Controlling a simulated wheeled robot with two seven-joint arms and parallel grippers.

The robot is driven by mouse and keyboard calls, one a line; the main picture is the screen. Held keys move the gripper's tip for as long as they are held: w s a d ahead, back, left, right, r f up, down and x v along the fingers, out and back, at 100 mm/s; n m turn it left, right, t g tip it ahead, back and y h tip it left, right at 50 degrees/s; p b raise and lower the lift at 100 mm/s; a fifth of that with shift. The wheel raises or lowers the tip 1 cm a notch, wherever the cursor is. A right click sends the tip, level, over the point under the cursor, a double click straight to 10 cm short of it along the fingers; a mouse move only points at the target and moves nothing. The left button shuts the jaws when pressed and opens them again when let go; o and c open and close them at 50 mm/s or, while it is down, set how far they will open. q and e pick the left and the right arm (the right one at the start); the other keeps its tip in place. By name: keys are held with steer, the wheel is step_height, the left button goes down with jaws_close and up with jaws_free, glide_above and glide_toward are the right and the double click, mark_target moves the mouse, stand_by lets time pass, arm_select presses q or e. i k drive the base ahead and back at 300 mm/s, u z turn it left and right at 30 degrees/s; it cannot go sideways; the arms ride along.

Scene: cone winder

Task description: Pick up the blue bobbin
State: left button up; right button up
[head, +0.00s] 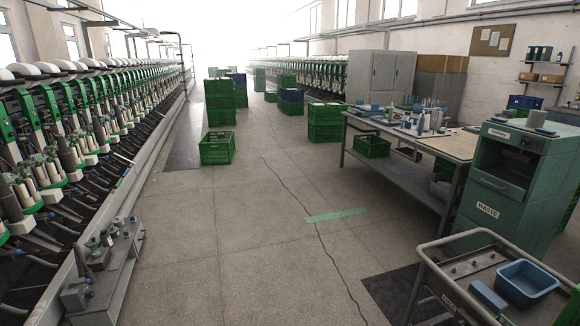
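No gripper of mine shows in the head view. I cannot single out one blue bobbin for certain. A slim bluish upright piece (84,260) stands on the grey metal rail (118,262) at the lower left, beside several small spools. Small blue and white items (421,124) stand close together on the workbench (455,147) at the right. They are too small to tell apart. A flat blue piece (488,296) lies on the trolley (455,270) at the lower right, next to a blue tub (526,281).
The cone winder (60,150) runs along the left. A green waste cabinet (510,185) stands right of the workbench. Green crates (217,148) stand farther back on the floor, and a grey cabinet (380,77) stands behind the workbench. The middle floor is clear, with a crack and a green strip (336,215).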

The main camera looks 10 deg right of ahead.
mark_target(422, 121)
steer(key=z, duration=0.2)
steer(key=i, duration=2.25)
steer(key=z, duration=0.95)
steer(key=i, duration=2.55)
steer(key=u, duration=0.65)
steer(key=i, duration=3.55)
steer(key=z, duration=1.2)
